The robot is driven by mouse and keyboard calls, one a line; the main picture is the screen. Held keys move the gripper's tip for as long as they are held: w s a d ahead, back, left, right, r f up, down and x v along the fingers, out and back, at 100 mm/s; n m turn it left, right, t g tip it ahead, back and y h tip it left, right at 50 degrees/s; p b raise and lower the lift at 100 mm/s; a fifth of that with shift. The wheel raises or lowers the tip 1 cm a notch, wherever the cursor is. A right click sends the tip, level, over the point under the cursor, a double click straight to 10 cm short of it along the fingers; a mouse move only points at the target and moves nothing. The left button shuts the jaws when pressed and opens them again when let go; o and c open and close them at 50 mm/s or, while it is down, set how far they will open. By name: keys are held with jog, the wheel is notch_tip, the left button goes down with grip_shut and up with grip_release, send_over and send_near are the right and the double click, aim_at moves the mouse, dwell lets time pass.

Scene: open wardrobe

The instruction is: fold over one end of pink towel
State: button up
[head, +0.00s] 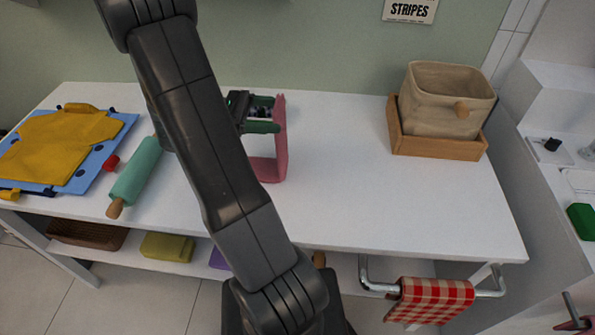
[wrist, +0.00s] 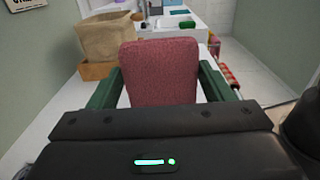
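The pink towel (head: 281,140) is on the white table, just right of my forearm in the head view. One part of it stands upright, and a lower part lies on the table. In the wrist view the raised part (wrist: 160,75) fills the space between the green fingers. My gripper (head: 262,118) points sideways to the right, above the table. Its fingers (wrist: 160,85) are at the two side edges of the raised part and appear to hold it. My arm hides the left side of the towel area in the head view.
A beige bin (head: 445,100) sits in a wooden tray (head: 440,146) at the back right. A checkered cloth (head: 430,298) hangs on a front rail. The table's right middle is clear.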

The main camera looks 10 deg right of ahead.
jog(key=p+v, duration=0.1)
jog(key=v, duration=0.2)
jog(key=shift+a, duration=0.15)
jog(key=v, duration=0.2)
jog(key=p+v, duration=0.1)
jog(key=shift+a+f, duration=0.35)
jog(key=shift+f, duration=0.05)
jog(key=shift+w+a+f+p, duration=0.2)
jog(key=shift+a+p, duration=0.2)
jog(key=shift+a, duration=0.2)
jog(key=shift+w+a+f+p, duration=0.1)
jog(key=shift+a+f+p, duration=0.15)
jog(key=shift+a+p, duration=0.25)
jog(key=shift+w+a+f+p, duration=0.2)
jog(key=shift+a+p, duration=0.1)
jog(key=shift+a, duration=0.4)
